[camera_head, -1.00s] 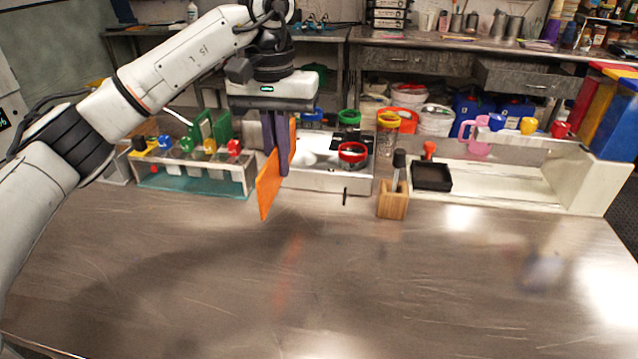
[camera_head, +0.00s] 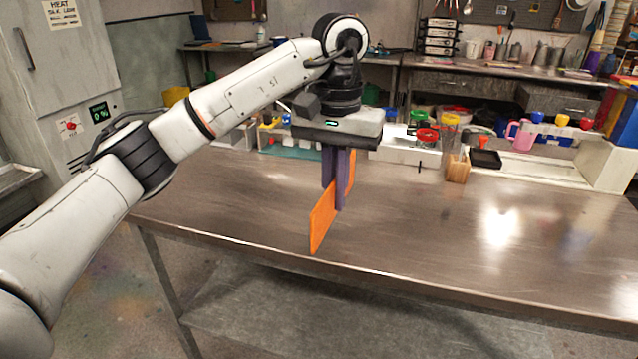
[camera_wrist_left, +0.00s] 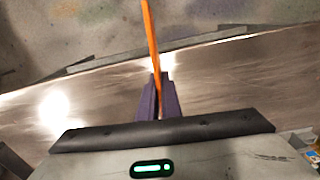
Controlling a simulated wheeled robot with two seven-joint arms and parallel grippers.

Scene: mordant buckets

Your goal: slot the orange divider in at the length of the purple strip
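The orange divider (camera_head: 322,222) is a thin flat panel held upright. My left gripper (camera_head: 339,195) is shut on it, with its purple fingers on either side, in the air over the left end of the metal bench. In the left wrist view the divider (camera_wrist_left: 150,32) shows edge-on between the fingertips (camera_wrist_left: 159,88) and sticks out beyond them. I cannot make out a purple strip in these frames. My right gripper is not in view.
The metal bench (camera_head: 440,235) is clear in front. A teal-based case (camera_head: 303,152) is partly hidden behind my left gripper. A wooden block (camera_head: 457,168), black tray (camera_head: 486,158) and pink mug (camera_head: 521,135) stand along the back. Floor shows past the bench's front edge.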

